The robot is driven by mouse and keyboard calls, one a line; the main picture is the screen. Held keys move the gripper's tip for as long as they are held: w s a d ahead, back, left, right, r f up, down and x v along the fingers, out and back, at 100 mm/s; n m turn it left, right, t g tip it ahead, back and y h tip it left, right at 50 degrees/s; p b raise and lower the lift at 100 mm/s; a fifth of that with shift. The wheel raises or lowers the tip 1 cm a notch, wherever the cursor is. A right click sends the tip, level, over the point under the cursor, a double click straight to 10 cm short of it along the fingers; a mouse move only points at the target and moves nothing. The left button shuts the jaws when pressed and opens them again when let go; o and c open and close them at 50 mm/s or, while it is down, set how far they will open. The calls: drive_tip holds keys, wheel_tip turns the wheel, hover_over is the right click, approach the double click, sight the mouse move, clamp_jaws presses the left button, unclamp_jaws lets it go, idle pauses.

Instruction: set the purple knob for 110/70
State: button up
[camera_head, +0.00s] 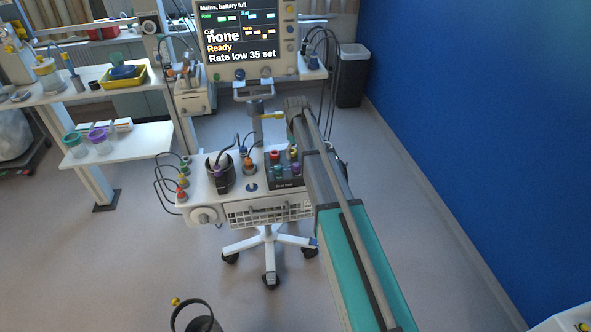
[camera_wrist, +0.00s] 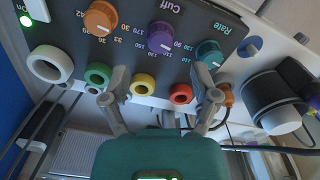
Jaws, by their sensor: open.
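The purple knob (camera_wrist: 160,36) is on a dark panel (camera_wrist: 208,14) in the wrist view, next to the word Cuff, with printed numbers around it. Its pointer setting is too small to read. My gripper (camera_wrist: 158,78) is open, its two fingers spread below the purple knob in the picture and apart from it. In the head view my arm partly hides the right side of the white unit (camera_head: 233,205). The screen (camera_head: 240,32) reads Cuff none, Ready, Rate low 35 set.
An orange knob (camera_wrist: 100,18) and a teal knob (camera_wrist: 209,53) flank the purple one. Green (camera_wrist: 97,74), yellow (camera_wrist: 144,83) and red (camera_wrist: 181,94) ring sockets sit near my fingers. A black cylinder (camera_wrist: 272,97) with cables is at the right.

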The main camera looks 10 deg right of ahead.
sight(296, 164)
drive_tip(key=shift+f+b, duration=2.75)
drive_tip(key=shift+f, duration=0.25)
drive_tip(key=c, duration=1)
drive_tip(key=shift+a, duration=0.1)
clamp_jaws()
